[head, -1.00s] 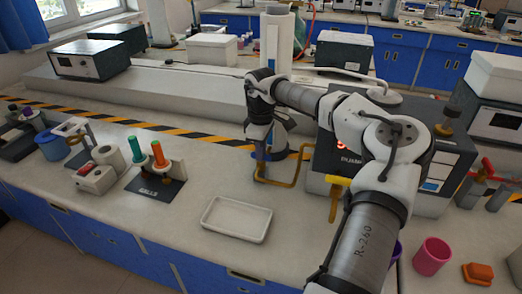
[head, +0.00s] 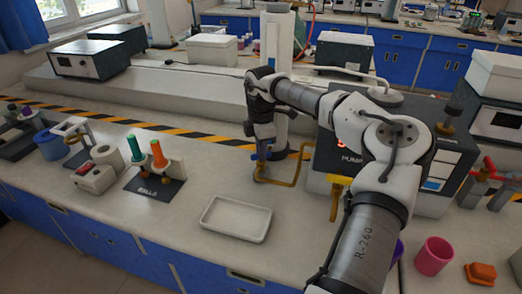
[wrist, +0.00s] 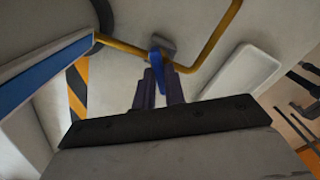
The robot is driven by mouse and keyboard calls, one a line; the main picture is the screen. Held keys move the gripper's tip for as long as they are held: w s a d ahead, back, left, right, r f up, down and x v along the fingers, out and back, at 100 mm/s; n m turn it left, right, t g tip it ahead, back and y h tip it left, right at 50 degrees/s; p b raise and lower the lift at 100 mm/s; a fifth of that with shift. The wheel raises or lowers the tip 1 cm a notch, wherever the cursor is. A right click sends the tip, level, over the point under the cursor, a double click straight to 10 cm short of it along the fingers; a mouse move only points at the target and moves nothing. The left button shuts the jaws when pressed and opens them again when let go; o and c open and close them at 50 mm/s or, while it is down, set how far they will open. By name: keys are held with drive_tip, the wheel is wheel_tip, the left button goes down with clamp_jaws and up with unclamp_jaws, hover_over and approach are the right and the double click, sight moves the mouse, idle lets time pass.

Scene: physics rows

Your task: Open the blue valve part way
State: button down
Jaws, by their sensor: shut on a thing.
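The blue valve handle (wrist: 158,62) shows in the wrist view as a short blue lever at a grey fitting on a yellow pipe (wrist: 125,47). My gripper (wrist: 160,82) is shut on this lever, with one dark finger on each side. In the head view my gripper (head: 262,150) points down at the yellow pipe (head: 285,182) left of the pump box. There the lever is mostly hidden by my gripper, and its exact angle is hard to tell.
A pump box (head: 432,185) with a yellow handle (head: 339,181) stands right of the pipe. A white tray (head: 236,238) lies in front. A stand with green and orange pegs (head: 157,155) is at left. The bench between is clear.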

drive_tip(key=shift+n, duration=0.8)
drive_tip(key=c, duration=1.5)
unclamp_jaws()
drive_tip(key=shift+o, duration=0.2)
wheel_tip(320, 180, up, 14)
drive_tip(key=b, duration=0.1)
drive_tip(key=shift+b, duration=0.35)
